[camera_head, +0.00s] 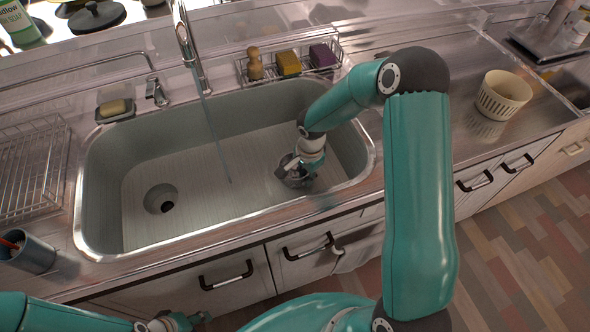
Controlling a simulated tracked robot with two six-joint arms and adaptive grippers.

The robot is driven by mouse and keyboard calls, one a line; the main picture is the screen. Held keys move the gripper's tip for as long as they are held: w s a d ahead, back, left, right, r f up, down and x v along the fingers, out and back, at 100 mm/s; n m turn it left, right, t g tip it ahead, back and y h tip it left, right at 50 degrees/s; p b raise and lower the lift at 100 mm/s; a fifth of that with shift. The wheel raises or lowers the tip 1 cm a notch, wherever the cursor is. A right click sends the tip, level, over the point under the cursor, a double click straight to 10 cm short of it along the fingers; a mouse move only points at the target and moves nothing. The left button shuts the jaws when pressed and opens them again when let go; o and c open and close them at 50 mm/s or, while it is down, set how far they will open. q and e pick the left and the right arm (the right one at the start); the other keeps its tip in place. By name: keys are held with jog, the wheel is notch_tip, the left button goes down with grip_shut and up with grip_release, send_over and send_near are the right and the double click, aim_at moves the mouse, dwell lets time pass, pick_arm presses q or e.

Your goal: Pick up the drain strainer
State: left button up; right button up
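My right gripper (291,167) reaches down into the right part of the sink (250,193). It is over a small round grey metallic thing (295,182) near the sink floor, partly hidden by the gripper. I cannot tell for sure whether this is the drain strainer, or whether the fingers are closed on it. A white slotted basket (503,94), which also looks like a strainer, stands upright on the right counter, apart from both grippers. My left gripper (188,321) is low at the bottom edge, outside the sink; its fingers are too small to read.
A drain hole (160,199) is at the sink's left. Water runs from the faucet (187,45). A wire rack (290,62) with sponges and a soap dish (115,110) line the back. A dish rack (32,170) and a cup (30,254) stand left.

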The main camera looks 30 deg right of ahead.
jog(key=shift+f, duration=0.25)
grip_shut()
jog(key=shift+r, duration=0.15)
